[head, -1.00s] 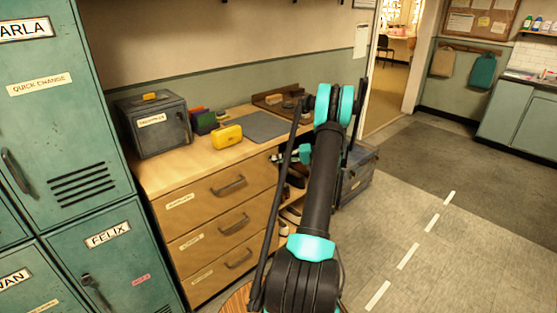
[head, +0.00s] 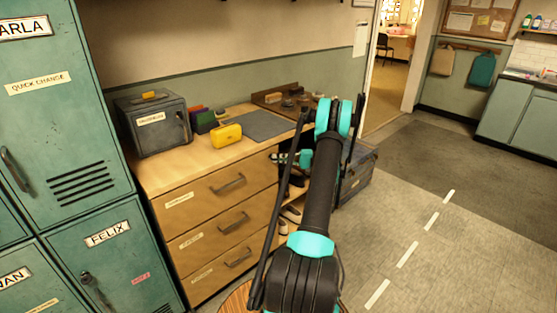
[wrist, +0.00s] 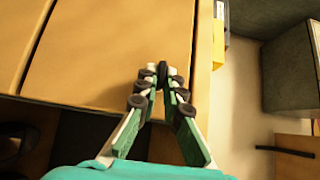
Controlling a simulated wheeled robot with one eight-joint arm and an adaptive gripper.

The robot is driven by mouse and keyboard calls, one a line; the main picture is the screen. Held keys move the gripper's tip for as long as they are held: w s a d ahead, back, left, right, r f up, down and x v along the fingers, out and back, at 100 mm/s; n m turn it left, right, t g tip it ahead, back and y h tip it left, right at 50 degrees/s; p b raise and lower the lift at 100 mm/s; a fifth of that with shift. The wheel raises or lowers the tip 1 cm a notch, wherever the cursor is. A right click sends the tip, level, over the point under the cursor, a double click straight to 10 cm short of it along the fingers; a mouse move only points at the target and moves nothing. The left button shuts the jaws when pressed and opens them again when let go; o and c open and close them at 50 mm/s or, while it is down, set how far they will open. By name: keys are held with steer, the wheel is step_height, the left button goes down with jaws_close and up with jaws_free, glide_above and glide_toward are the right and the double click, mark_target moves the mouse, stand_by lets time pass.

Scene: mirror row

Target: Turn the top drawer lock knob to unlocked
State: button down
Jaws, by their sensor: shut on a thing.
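The top drawer (head: 212,198) is the uppermost of three in the wooden cabinet, shut, with a dark handle and a small label. In the wrist view, the top drawer front (wrist: 110,50) fills the upper middle. The lock knob (wrist: 163,68) is a small dark piece near the drawer's edge. My gripper (wrist: 162,76) is shut on it, with the fingertips on both sides. The knob's turned position cannot be read. In the head view my own arm largely hides the gripper and the knob.
On the cabinet top (head: 165,180) are a grey metal box (head: 152,128), a yellow case (head: 226,136) and a grey mat (head: 262,126). Teal lockers (head: 105,235) stand to the left. Shoes sit on shelves beside the drawers. The floor to the right is open.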

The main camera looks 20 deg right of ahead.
steer(key=c, duration=1.7)
jaws_free()
steer(key=shift+d, duration=0.15)
steer(key=v, duration=1.2)
